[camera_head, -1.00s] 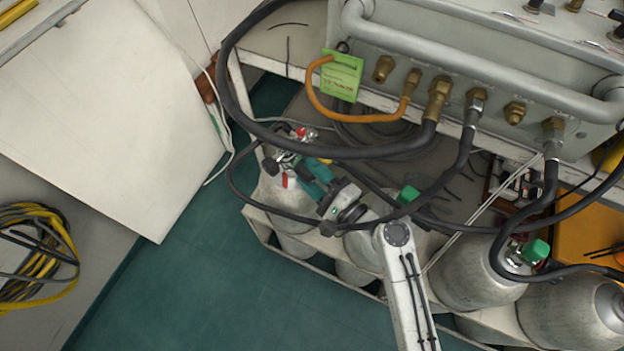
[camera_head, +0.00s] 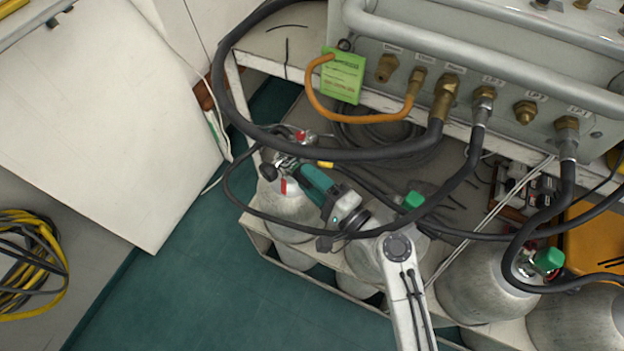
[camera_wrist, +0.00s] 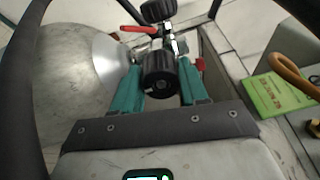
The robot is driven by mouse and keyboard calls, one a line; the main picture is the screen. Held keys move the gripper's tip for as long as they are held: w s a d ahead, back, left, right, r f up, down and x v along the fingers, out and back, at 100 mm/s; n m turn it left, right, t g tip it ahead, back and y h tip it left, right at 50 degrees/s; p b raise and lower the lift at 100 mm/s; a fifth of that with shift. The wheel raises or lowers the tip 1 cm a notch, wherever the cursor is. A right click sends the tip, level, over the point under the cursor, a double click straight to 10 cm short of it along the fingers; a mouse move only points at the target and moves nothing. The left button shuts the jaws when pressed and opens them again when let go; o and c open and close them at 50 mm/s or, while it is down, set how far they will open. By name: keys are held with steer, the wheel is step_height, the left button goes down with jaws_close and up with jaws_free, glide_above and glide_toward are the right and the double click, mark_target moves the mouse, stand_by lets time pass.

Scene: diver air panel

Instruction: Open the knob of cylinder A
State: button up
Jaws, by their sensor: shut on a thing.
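A grey cylinder (camera_head: 283,207) stands at the left end of the rack in the head view; I cannot read a letter on it. It also shows in the wrist view (camera_wrist: 70,75). Its valve (camera_head: 282,160) has a red lever (camera_wrist: 140,29) and a second black knob (camera_wrist: 157,11). My gripper (camera_head: 300,172) reaches this valve from the lower right. In the wrist view, my teal fingers (camera_wrist: 161,84) stand on both sides of a ribbed black knob (camera_wrist: 158,78) and are shut on it. The fingertips are partly hidden behind the knob.
Other cylinders with green knobs (camera_head: 413,200) (camera_head: 548,260) stand to the right. Thick black hoses (camera_head: 350,153) loop above my wrist from the grey panel (camera_head: 480,75). A green tag (camera_head: 343,75) hangs by an orange hose (camera_head: 317,95). The teal floor (camera_head: 190,280) at left is clear.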

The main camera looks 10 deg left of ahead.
steer(key=o, duration=1.1)
steer(key=shift+c, duration=0.2)
steer(key=v, duration=1)
steer(key=shift+s+d+b, duration=0.3)
steer(key=shift+s, duration=0.05)
steer(key=shift+f, duration=0.1)
